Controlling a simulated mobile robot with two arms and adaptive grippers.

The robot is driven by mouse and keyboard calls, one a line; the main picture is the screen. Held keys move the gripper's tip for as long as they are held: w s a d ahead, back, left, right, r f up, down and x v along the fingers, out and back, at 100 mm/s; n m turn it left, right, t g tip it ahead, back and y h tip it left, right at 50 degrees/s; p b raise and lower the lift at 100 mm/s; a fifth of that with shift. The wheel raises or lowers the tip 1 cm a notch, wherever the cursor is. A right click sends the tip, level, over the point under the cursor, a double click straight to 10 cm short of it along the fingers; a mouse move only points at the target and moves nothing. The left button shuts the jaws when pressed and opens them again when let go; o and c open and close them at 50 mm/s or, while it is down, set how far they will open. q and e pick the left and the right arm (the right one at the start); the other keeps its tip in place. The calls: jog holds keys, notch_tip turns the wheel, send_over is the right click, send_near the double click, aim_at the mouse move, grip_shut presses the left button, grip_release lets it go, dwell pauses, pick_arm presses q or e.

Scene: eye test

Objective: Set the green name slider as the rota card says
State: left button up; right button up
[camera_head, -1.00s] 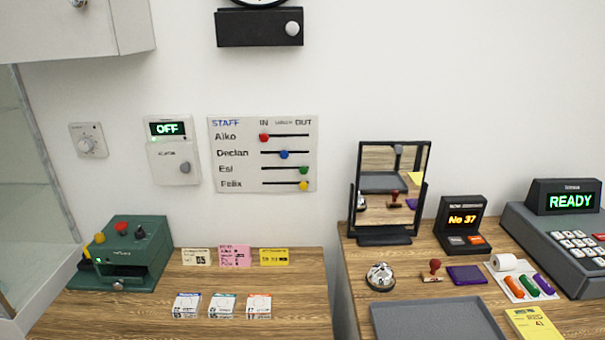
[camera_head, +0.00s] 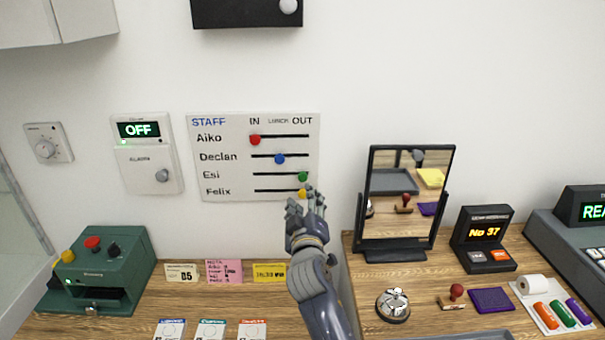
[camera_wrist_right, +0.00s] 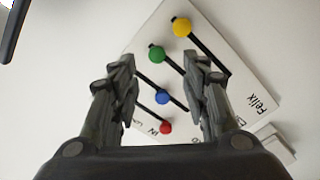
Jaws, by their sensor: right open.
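The white staff board (camera_head: 225,170) hangs on the wall with columns IN, LUNCH and OUT. The green knob (camera_head: 303,176), on Esi's row, is at the OUT end. My right gripper (camera_head: 306,197) is just below it in the picture, over the board's lower right corner, partly covering Felix's yellow knob. In the right wrist view the green knob (camera_wrist_right: 157,54) appears between the open, empty fingers (camera_wrist_right: 158,66); I see no contact. The pink card (camera_head: 224,272) with handwritten lines, apparently the rota, lies on the left table; its text is too small to read. My left gripper is out of view.
Aiko's red knob (camera_head: 255,140) is at IN, Declan's blue knob (camera_head: 279,159) at LUNCH, Felix's yellow knob (camera_wrist_right: 182,27) at OUT. A framed mirror (camera_head: 447,200) stands right of my arm. An alarm box (camera_head: 145,155) hangs left of the board.

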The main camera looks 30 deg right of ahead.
aim_at(303, 179)
jog(key=x, duration=0.2)
jog(key=p+x, duration=0.1)
jog(key=x, duration=0.1)
jog(key=p+x, duration=0.1)
jog(key=x, duration=0.1)
jog(key=shift+w+d+r, duration=0.1)
jog(key=shift+w+r, duration=0.2)
jog(key=shift+r, duration=0.05)
jog(key=shift+x, duration=1.15)
jog(key=shift+w, duration=0.15)
jog(key=shift+w+d, duration=0.1)
jog(key=shift+d, duration=0.05)
jog(key=shift+c, duration=0.4)
jog(key=c, duration=0.9)
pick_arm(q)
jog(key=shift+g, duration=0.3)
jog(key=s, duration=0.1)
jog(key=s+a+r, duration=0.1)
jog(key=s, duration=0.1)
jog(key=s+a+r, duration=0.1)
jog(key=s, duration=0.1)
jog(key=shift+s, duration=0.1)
pick_arm(e)
grip_shut()
